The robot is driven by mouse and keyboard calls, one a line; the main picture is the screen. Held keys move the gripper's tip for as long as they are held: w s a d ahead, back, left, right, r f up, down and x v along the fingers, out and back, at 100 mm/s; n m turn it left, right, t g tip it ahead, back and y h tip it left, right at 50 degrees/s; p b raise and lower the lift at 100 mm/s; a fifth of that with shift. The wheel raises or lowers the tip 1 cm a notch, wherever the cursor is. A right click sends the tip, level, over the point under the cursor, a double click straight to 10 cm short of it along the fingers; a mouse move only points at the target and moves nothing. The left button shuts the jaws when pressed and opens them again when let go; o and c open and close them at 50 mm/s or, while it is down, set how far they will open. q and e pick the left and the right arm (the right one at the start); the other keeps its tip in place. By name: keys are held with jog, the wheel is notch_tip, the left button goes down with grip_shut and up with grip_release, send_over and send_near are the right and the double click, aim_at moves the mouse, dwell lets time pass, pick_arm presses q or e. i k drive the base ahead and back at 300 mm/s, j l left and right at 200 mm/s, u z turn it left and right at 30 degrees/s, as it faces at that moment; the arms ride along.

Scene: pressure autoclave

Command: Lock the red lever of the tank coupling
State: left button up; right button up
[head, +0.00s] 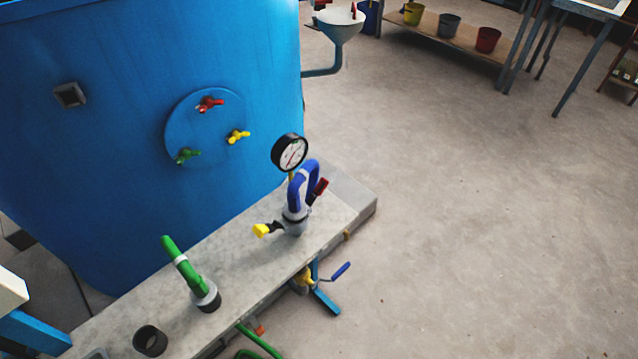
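The tank coupling (296,213) stands upright on the grey concrete ledge in front of the blue tank. It is a grey fitting with a bent blue pipe (303,175) rising from its top. The red lever (320,188) is on the coupling's right side and angles up and outward, partly behind the blue pipe. A yellow-tipped lever (263,230) sticks out from the coupling's left side, lower down. Whether either lever is latched cannot be told at this size. Neither of my grippers is in view.
A pressure gauge (290,152) stands just behind the coupling. The blue tank (110,150) fills the left. A green pipe (183,268) and black socket (150,341) are nearer on the ledge (238,262). A blue-handled valve (340,271) juts from its front. Floor at right is clear.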

aim_at(318, 190)
jog(key=l, duration=1.3)
jog(key=i+l+z, duration=0.1)
jog(key=l, duration=1.15)
